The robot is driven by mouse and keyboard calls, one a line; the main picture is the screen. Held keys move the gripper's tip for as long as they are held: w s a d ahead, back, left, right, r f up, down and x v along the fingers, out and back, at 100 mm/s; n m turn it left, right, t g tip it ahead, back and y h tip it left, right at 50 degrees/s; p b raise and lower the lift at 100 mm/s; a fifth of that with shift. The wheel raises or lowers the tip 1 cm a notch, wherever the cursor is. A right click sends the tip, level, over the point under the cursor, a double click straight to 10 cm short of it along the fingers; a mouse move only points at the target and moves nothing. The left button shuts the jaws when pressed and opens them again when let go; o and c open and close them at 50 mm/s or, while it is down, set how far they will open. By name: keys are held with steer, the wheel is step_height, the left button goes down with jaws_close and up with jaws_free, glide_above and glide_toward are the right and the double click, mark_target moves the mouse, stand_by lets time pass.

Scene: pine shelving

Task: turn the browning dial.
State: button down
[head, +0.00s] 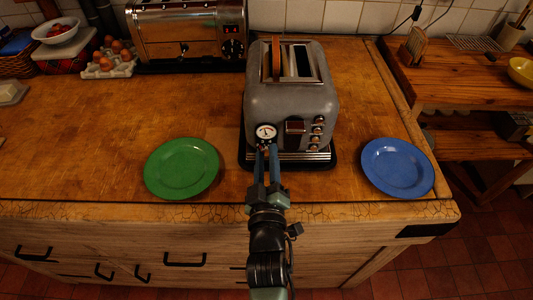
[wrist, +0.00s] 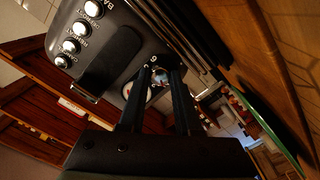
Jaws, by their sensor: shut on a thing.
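A grey toaster (head: 290,95) stands on the wooden counter with its front facing me. A slice of bread (head: 276,62) shows in its left slot. The browning dial (wrist: 160,76) is a small round knob low on the toaster's front, below a round white gauge (head: 266,131) with a red mark. My gripper (head: 267,149) reaches the front from below; in the wrist view its fingertips (wrist: 162,80) are shut on the dial, one on each side. The dial is mostly hidden by the fingers in the head view. A dark lever (head: 294,127) and several buttons (head: 318,132) sit to its right.
A green plate (head: 182,168) lies left of the toaster and a blue plate (head: 397,168) right of it. A chrome toaster (head: 188,35) stands behind left, beside an egg tray (head: 108,66). The counter's left part is mostly clear.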

steer(key=n+p, duration=0.1)
steer(key=n, duration=0.4)
steer(key=shift+n, duration=2.4)
steer(key=shift+p, duration=0.3)
steer(key=c, duration=0.6)
jaws_free()
steer(key=s+b, duration=0.3)
steer(key=s, duration=1)
